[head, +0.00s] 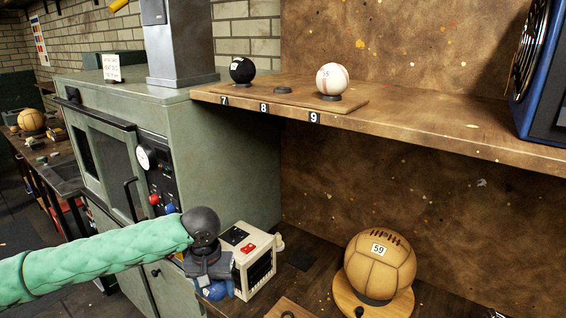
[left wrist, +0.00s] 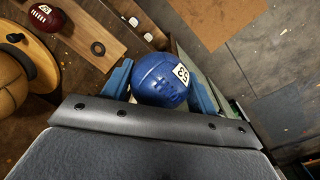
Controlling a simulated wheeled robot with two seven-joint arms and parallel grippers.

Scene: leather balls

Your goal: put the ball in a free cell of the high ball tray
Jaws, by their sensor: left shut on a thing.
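A blue ball (left wrist: 158,80) with a white number label sits between the two blue fingers of my left gripper (left wrist: 160,88). In the head view my left gripper (head: 214,286) is low, in front of a cream box, and only a little blue shows below it. The gripper is shut on the ball. The high ball tray (head: 349,102) lies on the upper shelf, above and right of the gripper. Its cell 7 holds a black ball (head: 242,70) and its cell 9 a white ball (head: 332,78) with red stitching. Cell 8, a dark ring (head: 282,90), is empty.
The upper shelf (head: 440,124) overhangs the lower bench. A blue-framed unit (head: 545,75) stands on its right end. Below are a large tan ball (head: 380,264) on a round wooden stand and the cream box (head: 257,262). A green oven cabinet (head: 225,150) stands left of the shelf.

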